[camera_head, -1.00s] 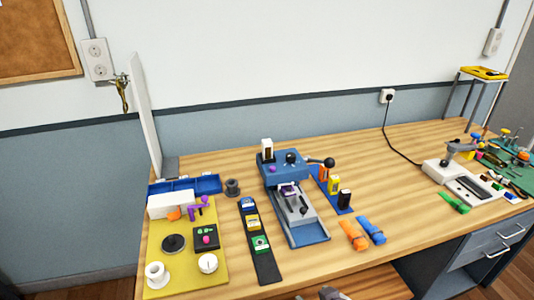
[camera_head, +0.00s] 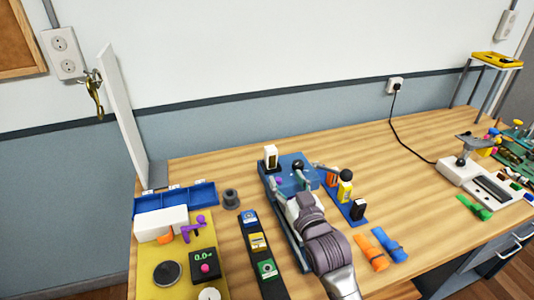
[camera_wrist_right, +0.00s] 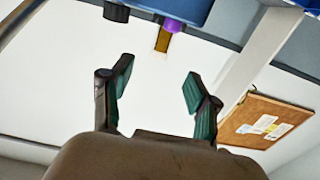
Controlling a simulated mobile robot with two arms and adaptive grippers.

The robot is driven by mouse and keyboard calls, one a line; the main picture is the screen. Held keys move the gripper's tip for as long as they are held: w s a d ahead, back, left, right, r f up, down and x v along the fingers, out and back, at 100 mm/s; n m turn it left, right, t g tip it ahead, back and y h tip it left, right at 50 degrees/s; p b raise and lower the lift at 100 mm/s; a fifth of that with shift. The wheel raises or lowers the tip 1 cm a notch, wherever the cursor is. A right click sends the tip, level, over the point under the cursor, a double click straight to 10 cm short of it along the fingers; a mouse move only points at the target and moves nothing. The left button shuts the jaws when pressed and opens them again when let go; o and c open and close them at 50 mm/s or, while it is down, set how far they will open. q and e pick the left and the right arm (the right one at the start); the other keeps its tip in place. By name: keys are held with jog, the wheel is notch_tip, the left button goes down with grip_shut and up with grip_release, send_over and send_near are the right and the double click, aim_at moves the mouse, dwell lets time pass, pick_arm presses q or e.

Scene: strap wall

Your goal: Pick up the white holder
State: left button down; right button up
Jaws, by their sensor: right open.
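A small upright white holder (camera_head: 270,157) with a dark window stands at the back left of the blue press (camera_head: 296,172) in the head view. My right gripper (camera_head: 300,203) is over the front of the press, in front of the holder and apart from it. Its arm hides much of the press's front. In the right wrist view, the same gripper (camera_wrist_right: 157,92) has its two fingers spread with nothing between them. The blue press head (camera_wrist_right: 185,8) with a purple knob (camera_wrist_right: 173,25) is above the fingers there. My left gripper is not seen.
A black strip (camera_head: 265,255) with blue, yellow and green blocks lies left of the press. A blue strip (camera_head: 346,206) with several blocks lies right of it, beside the press lever knob (camera_head: 346,174). Orange (camera_head: 370,253) and blue rolls lie front right.

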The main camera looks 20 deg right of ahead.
aim_at(272, 156)
jog(key=w, duration=0.3)
jog(key=w+p, duration=0.1)
jog(key=w, duration=0.2)
jog(key=shift+a+r, duration=0.15)
jog(key=w+p, duration=0.1)
jog(key=w, duration=0.1)
jog(key=shift+w+r, duration=0.1)
jog(key=shift+w, duration=0.25)
jog(key=shift+w+a+p, duration=0.1)
jog(key=shift+w+p, duration=0.3)
jog(key=shift+w, duration=0.8)
jog(key=shift+w+f, duration=0.25)
jog(key=shift+w, duration=0.35)
jog(key=shift+s, duration=0.1)
jog(key=shift+c, duration=0.5)
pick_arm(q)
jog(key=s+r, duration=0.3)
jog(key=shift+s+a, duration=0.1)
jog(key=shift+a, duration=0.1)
pick_arm(e)
grip_shut()
